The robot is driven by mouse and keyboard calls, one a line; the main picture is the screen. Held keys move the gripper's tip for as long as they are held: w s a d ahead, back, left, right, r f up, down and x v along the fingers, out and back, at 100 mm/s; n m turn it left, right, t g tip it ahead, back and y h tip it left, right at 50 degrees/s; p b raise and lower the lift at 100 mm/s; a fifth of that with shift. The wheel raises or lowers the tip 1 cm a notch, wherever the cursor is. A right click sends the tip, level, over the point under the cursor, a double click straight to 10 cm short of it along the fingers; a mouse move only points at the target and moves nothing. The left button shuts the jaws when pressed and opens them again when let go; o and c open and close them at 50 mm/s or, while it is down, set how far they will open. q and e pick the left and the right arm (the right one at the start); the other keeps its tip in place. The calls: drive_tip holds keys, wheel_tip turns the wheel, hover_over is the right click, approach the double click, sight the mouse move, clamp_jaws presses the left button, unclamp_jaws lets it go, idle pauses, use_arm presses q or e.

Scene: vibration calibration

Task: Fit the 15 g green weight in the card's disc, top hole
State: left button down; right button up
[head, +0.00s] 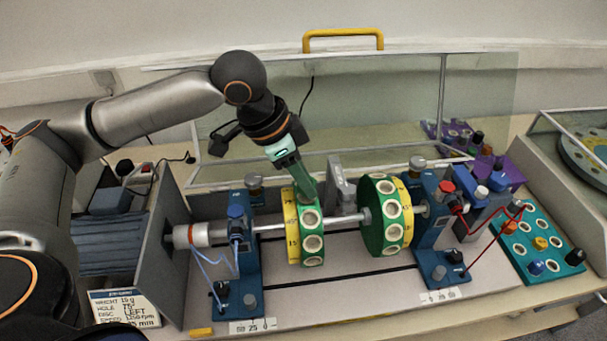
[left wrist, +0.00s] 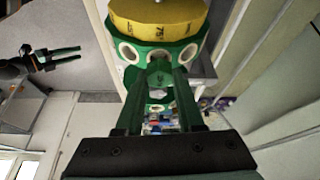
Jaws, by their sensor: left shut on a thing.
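The card (head: 125,306) at the front left reads 15 g, 75° and LEFT. The left disc (head: 292,243), green with a yellow scale band and pale-rimmed holes, sits on the shaft; it also shows in the left wrist view (left wrist: 192,45). My left gripper (head: 307,194) points down at the disc's top, its tips at the rim by the top hole. My right gripper (left wrist: 62,58) shows in the left wrist view, fingers apart and empty, away from the disc.
The right disc (head: 370,228) shares the shaft (head: 340,223), between blue bearing stands (head: 247,265). A teal tray (head: 550,222) with coloured weights lies at the right; a purple rack stands behind. A raised clear cover (head: 380,110) with a yellow handle stands behind the rig.

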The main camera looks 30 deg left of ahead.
use_arm(q)
drive_tip(key=shift+f, duration=0.8)
drive_tip(key=shift+c, duration=2.2)
unclamp_jaws()
drive_tip(key=shift+r, duration=0.1)
drive_tip(key=v, duration=1.2)
drive_tip(key=shift+r, duration=0.2)
